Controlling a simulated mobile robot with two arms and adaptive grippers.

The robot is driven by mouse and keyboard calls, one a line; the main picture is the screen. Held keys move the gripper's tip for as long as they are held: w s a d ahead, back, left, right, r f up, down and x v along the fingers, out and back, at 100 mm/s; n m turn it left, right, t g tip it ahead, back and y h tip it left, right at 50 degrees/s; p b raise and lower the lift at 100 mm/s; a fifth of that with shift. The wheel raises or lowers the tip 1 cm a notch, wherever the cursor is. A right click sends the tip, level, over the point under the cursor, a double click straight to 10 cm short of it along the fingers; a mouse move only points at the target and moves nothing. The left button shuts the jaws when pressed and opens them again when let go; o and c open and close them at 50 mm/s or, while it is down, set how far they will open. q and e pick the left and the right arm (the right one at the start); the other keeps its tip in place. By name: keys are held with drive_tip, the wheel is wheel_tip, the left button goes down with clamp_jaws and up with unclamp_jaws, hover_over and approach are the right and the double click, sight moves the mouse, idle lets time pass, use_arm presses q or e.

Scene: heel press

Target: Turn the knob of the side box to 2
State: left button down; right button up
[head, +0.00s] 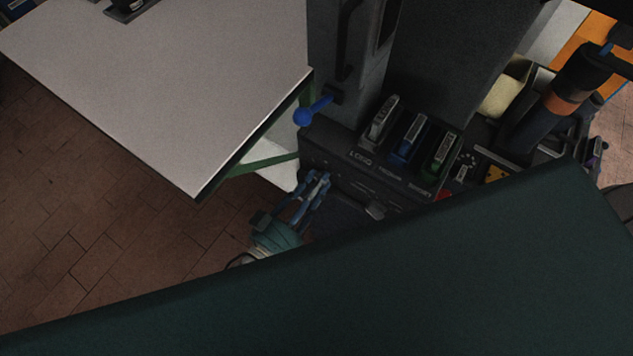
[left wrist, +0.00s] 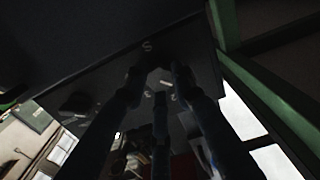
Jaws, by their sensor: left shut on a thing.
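The dark side box (head: 345,217) sits low on the front of the machine, partly behind my teal body edge. My left gripper (head: 320,182) reaches up to it from below, its blue-grey fingers close together at the box. In the left wrist view the fingers of the left gripper (left wrist: 157,76) frame the middle of a dark panel (left wrist: 110,75) with small pale marks around them. They are shut on the knob, which is dark and mostly hidden between the fingertips. I cannot read its setting. My right gripper is not in view.
Grey, blue and green levers (head: 407,140) stand above the box. A blue ball-ended handle (head: 304,116) sticks out to the left. A pale table (head: 170,85) with a green frame stands left of the machine. Open tiled floor (head: 110,215) lies below it.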

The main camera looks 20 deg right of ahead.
use_arm(q)
drive_tip(key=shift+m+b, duration=0.3)
drive_tip(key=shift+m, duration=4)
drive_tip(key=c, duration=1.4)
unclamp_jaws()
drive_tip(key=shift+a, duration=0.1)
drive_tip(key=v, duration=1.2)
